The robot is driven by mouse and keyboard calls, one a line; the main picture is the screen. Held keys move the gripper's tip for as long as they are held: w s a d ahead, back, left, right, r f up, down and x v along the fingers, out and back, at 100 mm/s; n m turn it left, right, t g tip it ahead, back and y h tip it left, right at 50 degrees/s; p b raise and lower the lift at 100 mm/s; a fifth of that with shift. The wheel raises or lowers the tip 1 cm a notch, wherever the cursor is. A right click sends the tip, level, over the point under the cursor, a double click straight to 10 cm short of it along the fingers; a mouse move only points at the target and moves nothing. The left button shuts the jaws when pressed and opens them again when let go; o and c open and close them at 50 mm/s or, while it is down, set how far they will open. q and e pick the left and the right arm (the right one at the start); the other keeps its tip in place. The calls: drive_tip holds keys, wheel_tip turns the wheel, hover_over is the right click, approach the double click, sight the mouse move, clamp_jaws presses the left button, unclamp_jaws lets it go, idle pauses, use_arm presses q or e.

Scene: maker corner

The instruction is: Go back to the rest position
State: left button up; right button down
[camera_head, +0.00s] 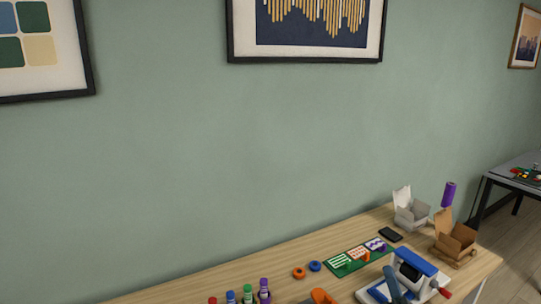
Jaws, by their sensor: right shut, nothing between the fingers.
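The task names no object, only my own rest position. My left gripper is not in view.
A wooden table (225,281) runs along a green wall.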

drive_tip(key=s+d+f+m+g+h, duration=0.45)
drive_tip(key=s+f+m, duration=0.25)
drive_tip(key=m, duration=0.3)
drive_tip(key=s+d+f+m+g+h, duration=0.3)
drive_tip(key=s+f+m+g, duration=0.4)
drive_tip(key=m, duration=0.3)
drive_tip(key=s+a+f+m+g+y, duration=0.3)
drive_tip(key=s+a+f+g, duration=0.1)
drive_tip(key=s, duration=0.5)
drive_tip(key=s+a+f+m+g+y, duration=0.2)
drive_tip(key=s+a+f+g, duration=0.25)
drive_tip(key=s, duration=0.35)
drive_tip(key=s+d+f+b+x, duration=0.1)
drive_tip(key=s+x, duration=0.2)
drive_tip(key=x, duration=1.2)
drive_tip(key=s+b+x, duration=0.1)
drive_tip(key=s+x, duration=0.2)
drive_tip(key=x, duration=1.2)
drive_tip(key=s+d+f+g+b, duration=0.1)
drive_tip(key=s+f, duration=1.8)
drive_tip(key=f, duration=0.4)
drive_tip(key=shift+d, duration=0.4)
